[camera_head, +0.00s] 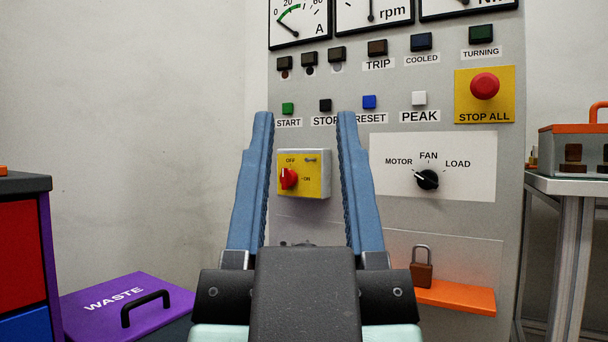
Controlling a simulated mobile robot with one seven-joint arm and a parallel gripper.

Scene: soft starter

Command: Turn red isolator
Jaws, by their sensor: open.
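The red isolator (288,178) is a small red rotary knob on a yellow plate (316,184) in a light grey box, marked OFF and -ON. It is on the grey panel, left of centre. The knob's handle looks roughly upright, near the OFF mark. My gripper (306,116) is open and empty, with its two blue fingers pointing up and forward. In the picture the isolator box shows between the fingers, with the knob nearer the left finger. I see no contact; the depth between fingertips and knob is hard to tell.
Right of the isolator are a black selector knob (428,180) and a red STOP ALL button (485,86). START, STOP, RESET and PEAK buttons sit above. An orange shelf (455,297) with a brown padlock (422,273) juts out below. A purple WASTE lid (105,318) is lower left.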

